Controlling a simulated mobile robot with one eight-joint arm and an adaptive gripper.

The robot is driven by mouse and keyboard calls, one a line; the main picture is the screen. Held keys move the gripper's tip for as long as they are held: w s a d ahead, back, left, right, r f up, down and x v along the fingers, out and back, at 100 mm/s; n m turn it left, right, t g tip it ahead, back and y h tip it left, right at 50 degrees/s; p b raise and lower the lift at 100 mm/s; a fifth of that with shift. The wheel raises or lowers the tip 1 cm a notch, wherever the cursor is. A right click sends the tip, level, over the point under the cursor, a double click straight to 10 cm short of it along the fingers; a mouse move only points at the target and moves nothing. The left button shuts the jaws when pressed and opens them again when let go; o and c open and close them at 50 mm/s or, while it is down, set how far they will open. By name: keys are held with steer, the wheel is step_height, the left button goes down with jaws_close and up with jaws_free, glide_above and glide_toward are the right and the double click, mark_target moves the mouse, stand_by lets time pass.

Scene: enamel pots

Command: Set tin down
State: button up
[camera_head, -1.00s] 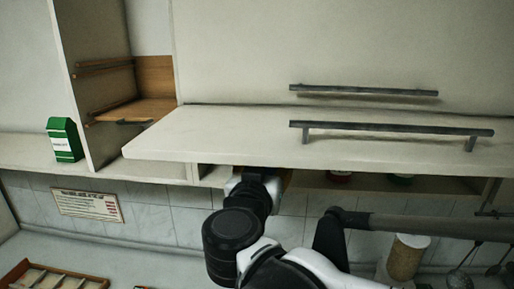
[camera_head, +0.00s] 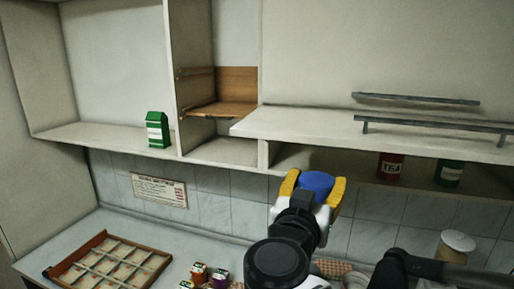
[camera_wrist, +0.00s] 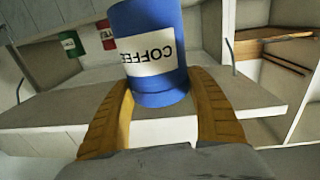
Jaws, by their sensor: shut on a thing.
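A blue tin (camera_wrist: 152,55) with a white label reading COFFEE is held in my gripper (camera_wrist: 163,100). In the wrist view the yellow fingers stand on both sides of its lower end, and the label appears upside down. In the head view the blue end of the tin (camera_head: 316,183) shows between the fingers of my gripper (camera_head: 314,190), in front of the cabinet with the raised door. A red TEA tin (camera_head: 390,168) and a green tin (camera_head: 449,174) stand inside that cabinet; they also show in the wrist view.
A raised cabinet door (camera_head: 330,128) with grey handles juts out above the tins. A green carton (camera_head: 157,130) stands on the open shelf at left. A wooden divided tray (camera_head: 84,246) and several small boxes lie on the counter below.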

steer(key=w+d+f+n+y+b, duration=0.1)
steer(key=w+f+b, duration=0.35)
steer(key=f, duration=0.45)
steer(key=w+f+t+y+b, duration=0.1)
steer(key=w+f+b, duration=0.4)
steer(key=f, duration=0.4)
steer(key=w+d+f+n+y+b, duration=0.1)
steer(key=w+f+b, duration=0.2)
steer(key=f+b, duration=0.45)
steer(key=w+d+f+n+y+b, duration=0.1)
steer(key=f+b, duration=0.5)
steer(key=f, duration=0.7)
steer(key=w+d+f+n+y+b, duration=0.1)
steer(key=w+d+f+y+b, duration=0.2)
steer(key=f+b, duration=0.4)
step_height(320, 180, down, 6)
steer(key=shift+w+d+f+n, duration=0.1)
steer(key=shift+w+d+n, duration=0.25)
steer(key=shift+d, duration=0.35)
steer(key=shift+d, duration=0.1)
